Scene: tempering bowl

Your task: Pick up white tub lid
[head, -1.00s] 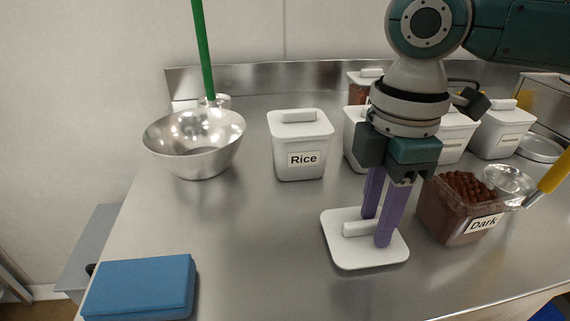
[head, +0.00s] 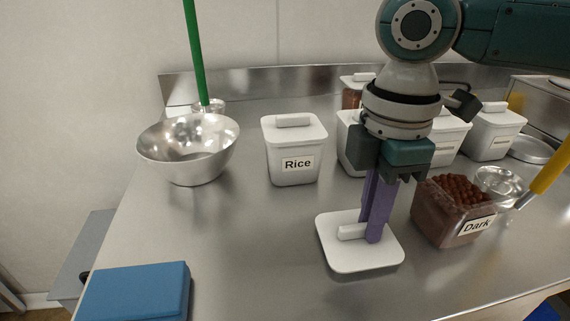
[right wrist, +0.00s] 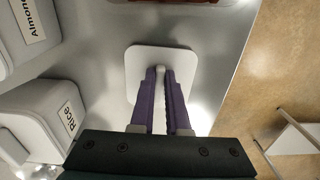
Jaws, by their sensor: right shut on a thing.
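In the right wrist view the fingertips (right wrist: 160,75) close on both sides of the handle. The fingers hide part of the handle. My left gripper is not in view.
A closed Rice tub (head: 291,150), a steel bowl (head: 188,150) and a blue block (head: 135,292) are to the left. The counter's front middle is clear.

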